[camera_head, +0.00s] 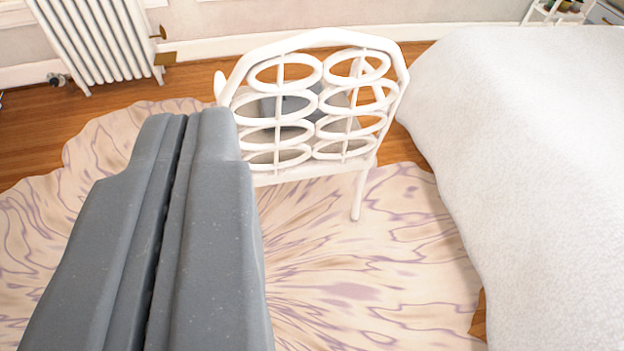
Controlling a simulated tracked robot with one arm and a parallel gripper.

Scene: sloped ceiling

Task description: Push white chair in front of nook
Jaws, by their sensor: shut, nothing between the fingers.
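The white chair (317,172) stands upright in the upper middle of the view, its back of open oval rings facing me. A grey patch shows through the rings, and I cannot tell what it is. My gripper (185,120) is shut and empty, large in the left foreground. Its tips overlap the chair's left edge in the picture; I cannot tell whether they touch it. The chair's lower left part is hidden behind the gripper. I cannot make out a nook in this view.
A patterned cream and purple rug (350,280) lies under the chair on the wooden floor (30,140). A bed with a white cover (530,150) fills the right side, close to the chair. A white radiator (95,40) stands at the back left wall.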

